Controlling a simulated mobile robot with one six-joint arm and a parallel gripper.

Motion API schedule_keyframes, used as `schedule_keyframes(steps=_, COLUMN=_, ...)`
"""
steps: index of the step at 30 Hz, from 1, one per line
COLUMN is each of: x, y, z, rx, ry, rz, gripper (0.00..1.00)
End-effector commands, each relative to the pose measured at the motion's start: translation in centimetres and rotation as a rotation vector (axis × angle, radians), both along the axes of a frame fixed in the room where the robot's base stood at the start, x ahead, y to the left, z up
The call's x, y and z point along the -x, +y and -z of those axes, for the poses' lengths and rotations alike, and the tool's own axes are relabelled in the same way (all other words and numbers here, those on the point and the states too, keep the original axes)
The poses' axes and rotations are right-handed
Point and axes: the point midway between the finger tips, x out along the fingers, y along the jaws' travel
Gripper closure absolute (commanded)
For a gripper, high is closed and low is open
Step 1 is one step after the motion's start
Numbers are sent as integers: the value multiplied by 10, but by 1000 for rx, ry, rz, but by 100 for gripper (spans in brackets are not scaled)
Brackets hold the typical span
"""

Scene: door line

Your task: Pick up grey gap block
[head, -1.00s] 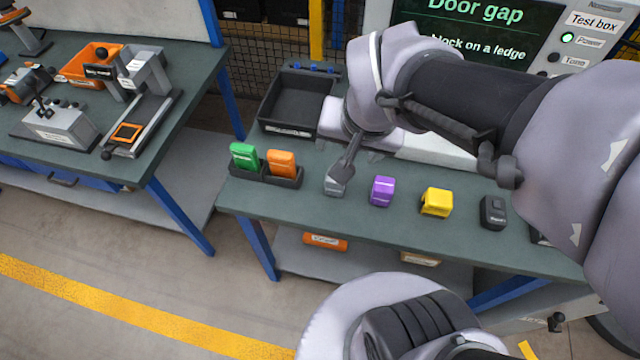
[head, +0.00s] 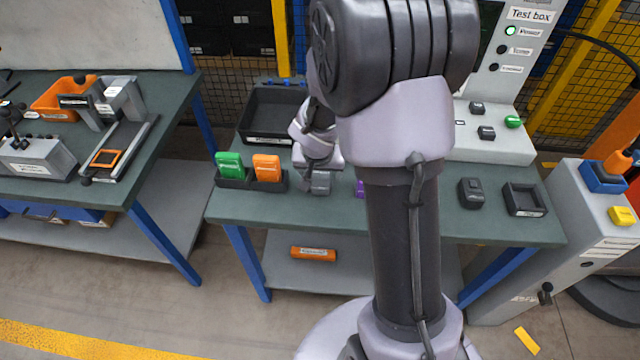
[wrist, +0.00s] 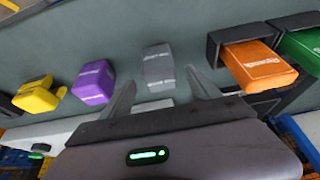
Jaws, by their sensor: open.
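The grey gap block (head: 321,183) stands on the green bench, right of the holder with the green and orange blocks. In the wrist view the grey block (wrist: 158,66) lies just beyond and between the fingertips of my gripper (wrist: 160,80). The two fingers are apart, with nothing held between them. In the head view my gripper (head: 319,163) is right over the grey block and partly covers it; its fingertips are hard to make out there.
The green block (head: 230,164) and orange block (head: 267,167) sit in a dark holder to the left. The purple block (wrist: 93,82) and yellow block (wrist: 39,96) stand on the other side. A black tray (head: 247,128) is behind. My arm hides part of the bench.

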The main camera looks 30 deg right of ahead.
Motion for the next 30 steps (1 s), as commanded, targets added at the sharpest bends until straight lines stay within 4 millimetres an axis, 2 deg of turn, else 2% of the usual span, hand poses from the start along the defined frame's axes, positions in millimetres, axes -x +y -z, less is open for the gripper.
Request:
schedule_keyframes(steps=1, x=-2, y=-2, z=14, rx=0, ry=2, rz=-1, gripper=29)
schedule_keyframes(steps=3, x=-5, y=-4, z=22, rx=0, ry=1, rz=-1, gripper=29)
schedule_keyframes(steps=11, x=-7, y=-5, z=23, rx=0, ry=0, rz=-1, gripper=29)
schedule_keyframes(steps=21, x=-7, y=-5, z=23, rx=0, ry=0, rz=-1, gripper=96)
schedule_keyframes(steps=22, x=-7, y=-5, z=23, rx=0, ry=0, rz=-1, gripper=100)
schedule_keyframes(steps=30, x=-7, y=-5, z=21, rx=1, ry=-1, rz=-1, gripper=100)
